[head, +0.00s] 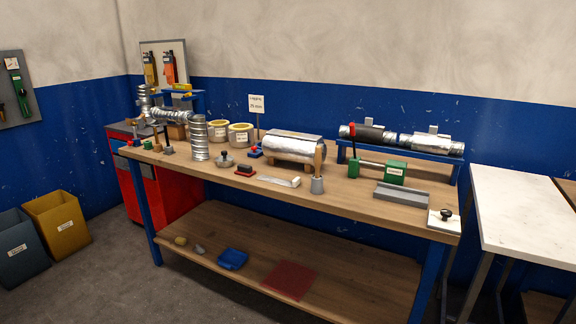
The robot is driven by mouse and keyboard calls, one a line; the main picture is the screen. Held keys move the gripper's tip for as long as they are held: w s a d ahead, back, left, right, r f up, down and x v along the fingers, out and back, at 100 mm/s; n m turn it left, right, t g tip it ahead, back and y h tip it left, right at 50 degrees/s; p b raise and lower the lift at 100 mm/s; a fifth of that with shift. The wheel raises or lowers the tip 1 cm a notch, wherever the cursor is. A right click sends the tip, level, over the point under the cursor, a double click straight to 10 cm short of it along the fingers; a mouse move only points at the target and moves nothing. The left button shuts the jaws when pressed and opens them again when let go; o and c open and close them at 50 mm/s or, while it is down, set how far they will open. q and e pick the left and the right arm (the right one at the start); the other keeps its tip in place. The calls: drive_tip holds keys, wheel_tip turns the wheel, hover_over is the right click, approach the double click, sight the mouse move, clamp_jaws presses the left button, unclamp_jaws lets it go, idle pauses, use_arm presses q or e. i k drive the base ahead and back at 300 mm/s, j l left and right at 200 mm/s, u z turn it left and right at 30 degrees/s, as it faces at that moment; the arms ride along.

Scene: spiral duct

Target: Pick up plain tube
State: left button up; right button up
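Several metal tubes are in view, and I cannot tell for sure which is the plain tube. On a blue rack at the back right of the workbench lie a dark-bodied tube (368,134) and a shinier silver tube (431,144), end to end. Each has a small tab on top. A fat smooth silver cylinder (293,146) lies on wooden supports at mid-bench. A ribbed spiral duct (199,140) stands upright left of centre, and more ribbed duct (171,116) runs behind it. Neither of my grippers is in view.
The wooden workbench (335,191) carries tape rolls (240,134), a green tool (382,170), a grey channel (401,196), a grey cone-shaped piece (317,186) and a white pad with black knob (444,215). A white table (520,215) stands right. Bins (57,222) stand left.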

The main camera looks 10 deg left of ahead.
sight(197, 124)
drive_tip(key=i+j+u, duration=0.15)
drive_tip(key=i+u, duration=0.35)
drive_tip(key=i, duration=0.25)
drive_tip(key=i+l+u, duration=0.1)
drive_tip(key=i+u, duration=0.4)
drive_tip(key=i, duration=0.2)
